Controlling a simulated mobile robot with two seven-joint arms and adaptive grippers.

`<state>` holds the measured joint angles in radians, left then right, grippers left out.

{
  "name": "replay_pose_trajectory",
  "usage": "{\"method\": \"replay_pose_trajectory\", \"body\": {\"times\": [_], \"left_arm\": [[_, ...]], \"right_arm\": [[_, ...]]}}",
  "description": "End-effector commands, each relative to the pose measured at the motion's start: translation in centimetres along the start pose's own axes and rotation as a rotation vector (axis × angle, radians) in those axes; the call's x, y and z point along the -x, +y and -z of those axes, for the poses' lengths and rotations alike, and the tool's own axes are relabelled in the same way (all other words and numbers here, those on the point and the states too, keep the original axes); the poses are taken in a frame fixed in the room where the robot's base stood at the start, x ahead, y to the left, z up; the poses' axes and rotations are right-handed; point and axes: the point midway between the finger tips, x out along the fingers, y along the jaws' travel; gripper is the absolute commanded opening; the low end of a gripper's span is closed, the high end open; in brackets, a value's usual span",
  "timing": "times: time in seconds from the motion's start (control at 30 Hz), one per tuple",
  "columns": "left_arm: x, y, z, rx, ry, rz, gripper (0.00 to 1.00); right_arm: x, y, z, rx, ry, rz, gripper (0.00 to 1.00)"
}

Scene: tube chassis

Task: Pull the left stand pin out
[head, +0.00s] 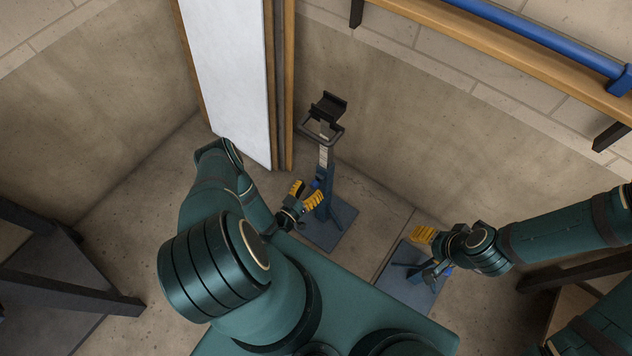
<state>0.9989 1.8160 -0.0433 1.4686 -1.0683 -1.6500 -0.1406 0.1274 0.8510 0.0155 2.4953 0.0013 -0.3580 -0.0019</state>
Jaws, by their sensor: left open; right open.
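The left stand has a black saddle (328,107) on top, a grey ratchet post and a dark blue body (323,203) on a flat base (334,236). A dark loop handle (321,134) sits below the saddle. My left gripper (307,194), with yellow fingers, is open at the left side of the stand's body. A small blue piece shows by its fingers; I cannot tell whether it is the pin, and contact is unclear. My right gripper (428,245) is open over the right stand (410,287), which is partly hidden by it.
A white panel (228,70) in a wooden frame stands behind to the left. A blue tube (540,35) lies along a wooden beam at upper right. Dark metal legs (70,285) stand at lower left. Concrete floor is clear between the two stands.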

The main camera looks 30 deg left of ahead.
Motion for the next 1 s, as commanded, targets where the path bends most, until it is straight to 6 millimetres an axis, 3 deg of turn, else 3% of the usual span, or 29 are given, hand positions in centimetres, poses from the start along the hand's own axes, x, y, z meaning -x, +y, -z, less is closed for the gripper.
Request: {"method": "replay_pose_trajectory", "body": {"times": [0.23, 0.63, 0.67, 0.8, 0.83, 1.0], "left_arm": [[-3.1, 0.0, 0.0, -0.001, 0.002, -0.001, 0.58], [-3.7, 0.0, 0.0, 0.000, 0.000, 0.001, 0.58], [-3.7, 0.0, 0.0, 0.000, 0.000, 0.000, 0.53], [-3.7, 0.0, 0.0, 0.000, 0.000, 0.001, 0.04], [-3.7, 0.0, 0.0, 0.000, 0.000, 0.001, 0.00], [-3.8, 0.0, 0.1, 0.000, 0.001, 0.001, 0.00]], "right_arm": [[-0.5, 0.2, 0.1, 0.000, 0.003, 0.000, 0.58], [-0.6, 0.2, 0.1, 0.000, 0.003, 0.000, 0.58], [-0.6, 0.2, 0.1, 0.000, 0.003, 0.000, 0.58], [-0.6, 0.2, 0.1, 0.000, 0.003, 0.000, 0.58], [-0.6, 0.2, 0.1, 0.000, 0.003, 0.000, 0.58], [-0.6, 0.2, 0.1, 0.000, 0.003, 0.000, 0.58]]}}
